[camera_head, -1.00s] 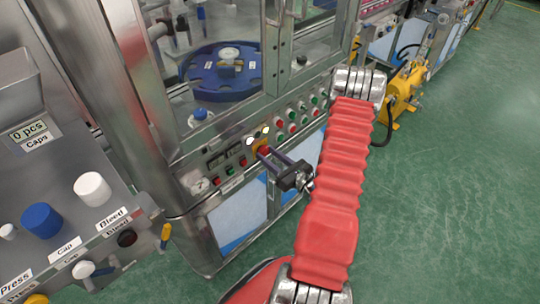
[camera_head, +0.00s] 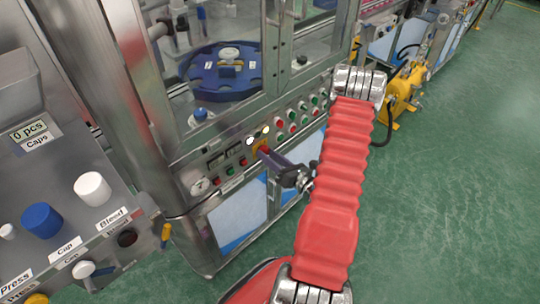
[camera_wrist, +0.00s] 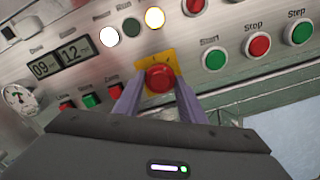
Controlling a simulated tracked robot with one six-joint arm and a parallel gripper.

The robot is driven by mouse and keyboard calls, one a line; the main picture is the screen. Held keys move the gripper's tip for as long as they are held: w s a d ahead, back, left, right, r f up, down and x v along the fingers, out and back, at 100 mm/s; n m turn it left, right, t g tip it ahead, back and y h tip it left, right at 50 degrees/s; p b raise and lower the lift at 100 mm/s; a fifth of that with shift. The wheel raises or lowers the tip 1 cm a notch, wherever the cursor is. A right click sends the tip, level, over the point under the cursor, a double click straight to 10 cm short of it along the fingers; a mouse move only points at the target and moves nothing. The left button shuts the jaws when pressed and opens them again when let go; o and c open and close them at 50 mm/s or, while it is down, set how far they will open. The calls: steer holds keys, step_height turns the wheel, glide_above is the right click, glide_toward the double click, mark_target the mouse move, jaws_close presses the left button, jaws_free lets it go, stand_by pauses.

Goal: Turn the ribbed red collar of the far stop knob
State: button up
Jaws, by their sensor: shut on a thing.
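The red stop knob (camera_wrist: 159,78) sits on a yellow square plate (camera_wrist: 170,58) on the machine's metal panel. My gripper (camera_wrist: 158,86) reaches it with two purple-grey fingers, one on each side, shut on the knob's collar. The fingers hide the sides of the collar, and its ribs are too small to make out. In the head view my gripper (camera_head: 264,155) meets the panel at the yellow plate (camera_head: 260,146), and the knob is mostly hidden there.
Green and red start and stop buttons (camera_wrist: 257,44) line the panel to the right. Two lit lamps (camera_wrist: 155,17), digital displays (camera_wrist: 74,53), small push buttons (camera_wrist: 90,100) and a gauge (camera_wrist: 18,99) lie to the left. A side console (camera_head: 70,190) with caps stands at left.

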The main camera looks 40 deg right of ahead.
steer(key=o, duration=1)
steer(key=shift+o, duration=0.2)
steer(key=s, duration=1.3)
steer(key=shift+s+d, duration=0.25)
steer(key=shift+s, duration=0.15)
